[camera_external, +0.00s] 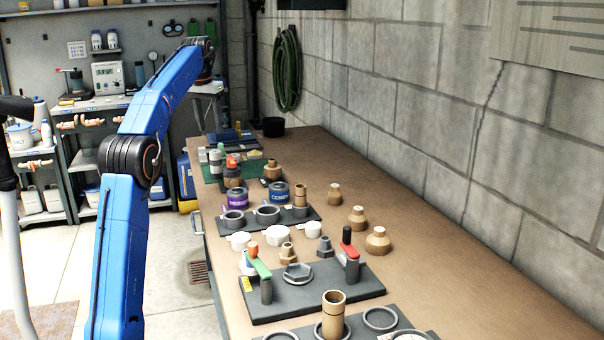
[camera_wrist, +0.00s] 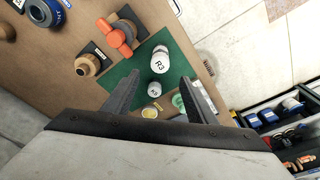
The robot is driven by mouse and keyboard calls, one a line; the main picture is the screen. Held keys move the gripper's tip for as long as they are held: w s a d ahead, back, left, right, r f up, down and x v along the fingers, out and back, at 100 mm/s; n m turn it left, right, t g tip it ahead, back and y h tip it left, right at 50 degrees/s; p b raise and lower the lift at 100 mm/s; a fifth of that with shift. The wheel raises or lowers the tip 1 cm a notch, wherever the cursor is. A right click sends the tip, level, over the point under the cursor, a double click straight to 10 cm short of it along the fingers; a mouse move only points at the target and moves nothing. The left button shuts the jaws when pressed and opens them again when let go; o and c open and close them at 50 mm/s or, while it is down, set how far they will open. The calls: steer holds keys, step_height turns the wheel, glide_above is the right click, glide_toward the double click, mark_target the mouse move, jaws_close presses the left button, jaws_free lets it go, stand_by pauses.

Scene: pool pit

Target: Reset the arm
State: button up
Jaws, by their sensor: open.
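My blue arm rises at the left of the external view and bends at a dark elbow joint. It then reaches away toward the far end of the workbench (camera_external: 440,290). My gripper (camera_wrist: 160,78) shows in the wrist view with its two dark fingers spread apart and nothing held between them. It is over a green mat (camera_wrist: 176,54), with a white bottle marked R3 (camera_wrist: 160,62) and a smaller white-capped bottle (camera_wrist: 154,89) below. Whether the fingers touch anything is hard to tell. In the external view the gripper itself cannot be made out clearly.
An orange-handled valve (camera_wrist: 115,37) and a brass fitting (camera_wrist: 86,65) stand beside the mat. Jars, fittings and dark holders, including a valve plate (camera_external: 335,288), crowd the bench. A block wall (camera_external: 400,120) bounds it at right; open floor (camera_external: 175,290) lies left.

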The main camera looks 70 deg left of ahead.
steer(key=shift+s+d+r, duration=0.1)
steer(key=shift+r, duration=0.55)
steer(key=w+d+m, duration=0.2)
steer(key=w+d, duration=0.1)
steer(key=d, duration=0.7)
steer(key=w+d+m, duration=0.2)
steer(key=w+d, duration=0.1)
steer(key=d, duration=0.7)
steer(key=s+d+f+m, duration=0.2)
steer(key=d, duration=0.9)
steer(key=s+d+f+m, duration=0.1)
steer(key=d+f+m, duration=0.15)
steer(key=d, duration=0.85)
steer(key=s+d+f+m, duration=0.3)
steer(key=s+d+f, duration=0.4)
steer(key=d, duration=0.2)
steer(key=s+d+f+m, duration=0.3)
steer(key=s+d+f, duration=0.3)
steer(key=s+d, duration=0.15)
steer(key=d+f+n+t, duration=0.1)
steer(key=d+f+n, duration=0.1)
steer(key=f, duration=0.5)
steer(key=s+d+f+n+t+h, duration=0.1)
steer(key=d+f+n+t, duration=0.1)
steer(key=d+f, duration=0.3)
step_height(320, 180, down, 2)
steer(key=shift+s+f+n+t, duration=0.2)
steer(key=shift+s+n+t, duration=0.1)
steer(key=shift+n, duration=0.35)
